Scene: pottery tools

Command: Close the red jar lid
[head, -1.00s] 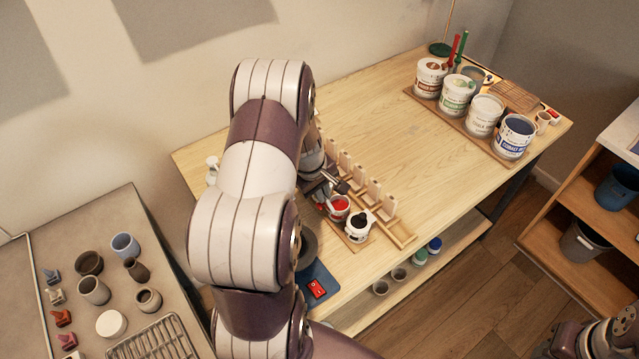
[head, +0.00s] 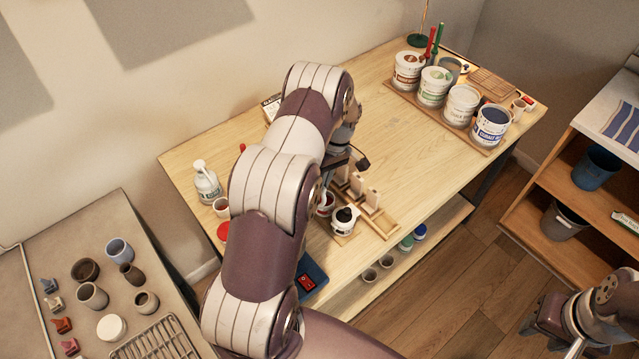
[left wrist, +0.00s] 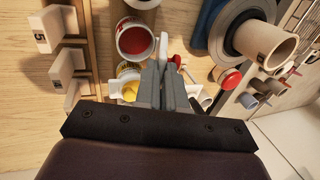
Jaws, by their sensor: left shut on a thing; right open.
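The red jar (head: 325,205), an open white pot with red inside, stands in a row of pots on the table, partly behind my left arm. It also shows in the left wrist view (left wrist: 134,40). My left gripper (left wrist: 168,65) is beside its rim, shut on a thin white piece (left wrist: 163,46) that looks like a lid seen on edge; whether it joins the jar is unclear. In the head view the left fingertips are mostly hidden by my arm. My right gripper (head: 532,322) is open and empty at the lower right, away from the table.
A white pot with a dark top (head: 344,221) stands right of the red jar, and a yellow pot (left wrist: 129,88) on its other side.

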